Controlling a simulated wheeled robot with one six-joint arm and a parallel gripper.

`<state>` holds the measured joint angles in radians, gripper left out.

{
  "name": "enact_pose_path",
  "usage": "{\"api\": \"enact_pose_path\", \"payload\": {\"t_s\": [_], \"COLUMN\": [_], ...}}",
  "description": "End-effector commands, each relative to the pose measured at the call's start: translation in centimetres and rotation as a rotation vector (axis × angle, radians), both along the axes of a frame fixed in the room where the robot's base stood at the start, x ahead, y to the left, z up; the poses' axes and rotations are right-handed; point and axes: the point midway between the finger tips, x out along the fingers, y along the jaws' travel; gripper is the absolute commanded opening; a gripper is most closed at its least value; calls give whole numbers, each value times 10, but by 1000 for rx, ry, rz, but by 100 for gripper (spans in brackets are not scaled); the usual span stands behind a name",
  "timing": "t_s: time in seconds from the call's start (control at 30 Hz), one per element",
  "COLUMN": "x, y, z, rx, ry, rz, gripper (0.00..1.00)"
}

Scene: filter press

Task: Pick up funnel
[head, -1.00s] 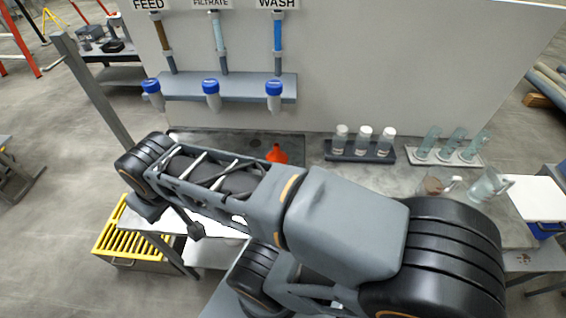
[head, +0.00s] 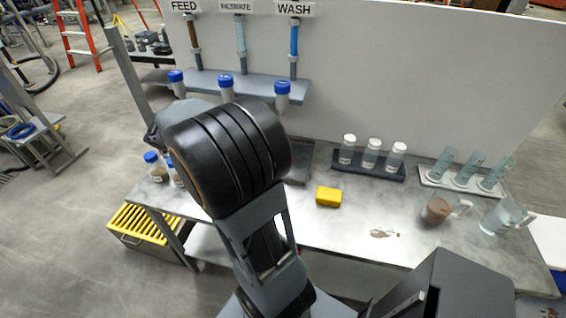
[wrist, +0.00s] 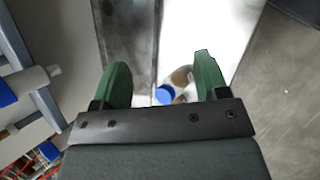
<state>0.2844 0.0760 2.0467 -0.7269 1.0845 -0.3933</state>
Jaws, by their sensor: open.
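The funnel does not show in either current view. My own arm covers part of the table's back left in the head view. My gripper (wrist: 163,60) shows in the wrist view with its two green fingers spread apart and nothing held between them. A bottle with a blue cap and brown contents (wrist: 182,76) appears between the fingers, but beyond them; I cannot tell how far. In the head view my gripper is hidden behind my arm.
Capped jars stand in a dark rack (head: 368,165). Cylinders, a brown-filled beaker (head: 437,209) and a clear jug (head: 503,217) stand right. Blue-capped bottles (head: 155,168) stand at the left end.

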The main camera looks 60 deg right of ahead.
Motion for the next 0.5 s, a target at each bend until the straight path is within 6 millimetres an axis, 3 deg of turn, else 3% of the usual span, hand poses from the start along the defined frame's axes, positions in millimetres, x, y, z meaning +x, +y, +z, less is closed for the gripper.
{"api": "enact_pose_path", "payload": {"t_s": [0.03,0.2,0.33,0.5], "x": [6,17,18,17], "y": [-28,-108,-150,-183], "z": [-24,-70,-101,-126], "rx": [-44,-170,-223,-258], "ry": [101,409,588,732], "rz": [25,135,200,253], "gripper": [68,68,68,68]}}
